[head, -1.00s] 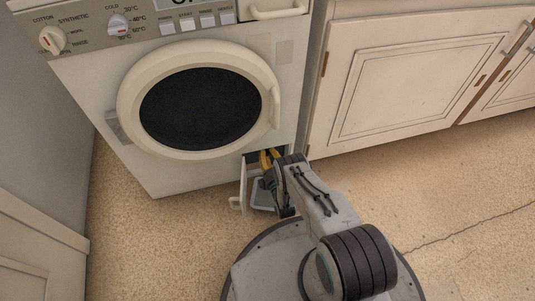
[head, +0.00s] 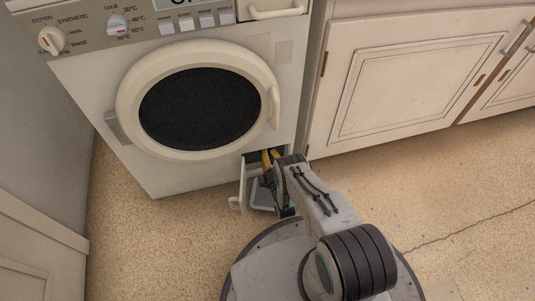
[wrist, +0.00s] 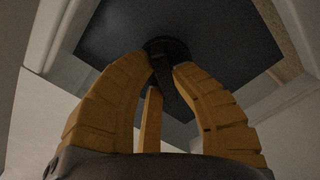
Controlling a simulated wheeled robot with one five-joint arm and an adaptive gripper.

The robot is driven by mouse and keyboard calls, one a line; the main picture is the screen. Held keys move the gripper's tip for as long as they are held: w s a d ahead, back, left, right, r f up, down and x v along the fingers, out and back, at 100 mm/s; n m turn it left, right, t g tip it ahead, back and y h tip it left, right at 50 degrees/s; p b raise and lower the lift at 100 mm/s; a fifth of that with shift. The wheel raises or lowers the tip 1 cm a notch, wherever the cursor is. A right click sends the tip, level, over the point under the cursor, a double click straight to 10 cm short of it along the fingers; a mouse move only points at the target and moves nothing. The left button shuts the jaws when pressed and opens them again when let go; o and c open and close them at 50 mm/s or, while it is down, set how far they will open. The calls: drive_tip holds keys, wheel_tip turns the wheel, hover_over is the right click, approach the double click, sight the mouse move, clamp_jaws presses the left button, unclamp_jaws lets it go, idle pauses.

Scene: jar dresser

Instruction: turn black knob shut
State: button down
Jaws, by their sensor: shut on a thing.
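The black knob (wrist: 168,47) shows in the wrist view, set in a dark recess. The yellow fingers of my gripper (wrist: 158,70) are closed around it, with their tips at its sides. In the head view my gripper (head: 268,160) reaches into a small opening at the lower right of the washing machine. The knob is hidden there by the opening and my arm. A small white flap (head: 242,188) stands open at the left of the opening.
The washing machine (head: 100,85) has a round door (head: 198,110), which is shut. A cream cabinet (head: 410,85) stands at the right. The tan floor (head: 150,240) is clear at the left and right.

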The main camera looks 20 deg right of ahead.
drive_tip(key=m, duration=0.5)
drive_tip(key=shift+w+m, duration=0.1)
drive_tip(key=shift+m, duration=0.2)
drive_tip(key=m, duration=0.5)
drive_tip(key=shift+f+m, duration=0.1)
drive_tip(key=shift+m, duration=0.2)
drive_tip(key=c, duration=1.1)
unclamp_jaws()
drive_tip(key=shift+o, duration=0.2)
